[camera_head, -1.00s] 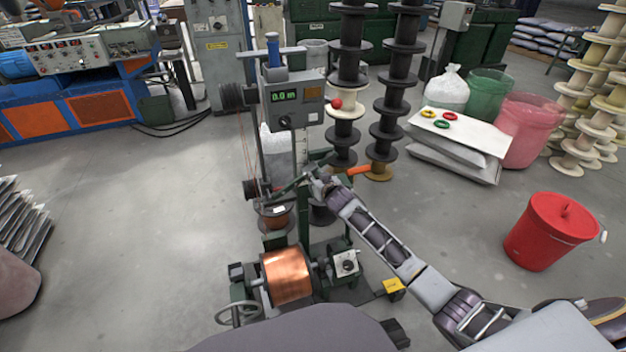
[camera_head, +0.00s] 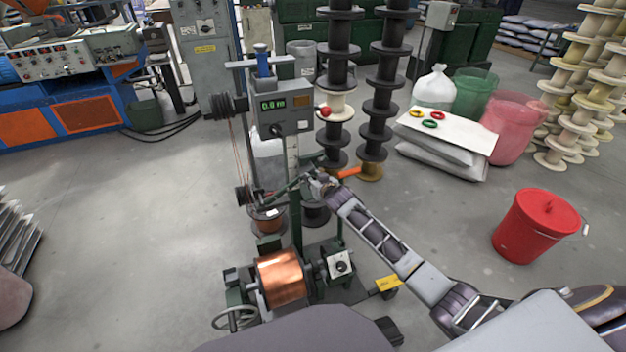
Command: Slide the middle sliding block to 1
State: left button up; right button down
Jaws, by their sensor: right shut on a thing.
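The winding machine's upright post carries a pale vertical scale (camera_head: 293,152) below a grey box with a green display (camera_head: 273,104). A green sliding arm (camera_head: 290,188) crosses the post at mid height, with an orange handle (camera_head: 348,173) sticking out to the right. My right gripper (camera_head: 318,183) is at this arm, just right of the post, and is shut on the sliding block there. The fingers and most of the block are too small and overlapped to make out. The scale's numbers cannot be read. My left gripper is not in view.
A copper spool (camera_head: 281,277) and a handwheel (camera_head: 235,318) sit low on the machine. Stacks of black reels (camera_head: 384,107) stand close behind it. A red bucket (camera_head: 540,228) stands at right.

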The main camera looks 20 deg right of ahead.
jog(key=shift+w+d+r, duration=0.1)
jog(key=shift+d+r, duration=0.15)
jog(key=shift+r, duration=0.05)
jog(key=c, duration=1.2)
grip_release()
jog(key=shift+d, duration=0.1)
jog(key=shift+f, duration=0.1)
jog(key=shift+s, duration=0.25)
jog(key=v, duration=1.1)
jog(key=shift+s, duration=0.35)
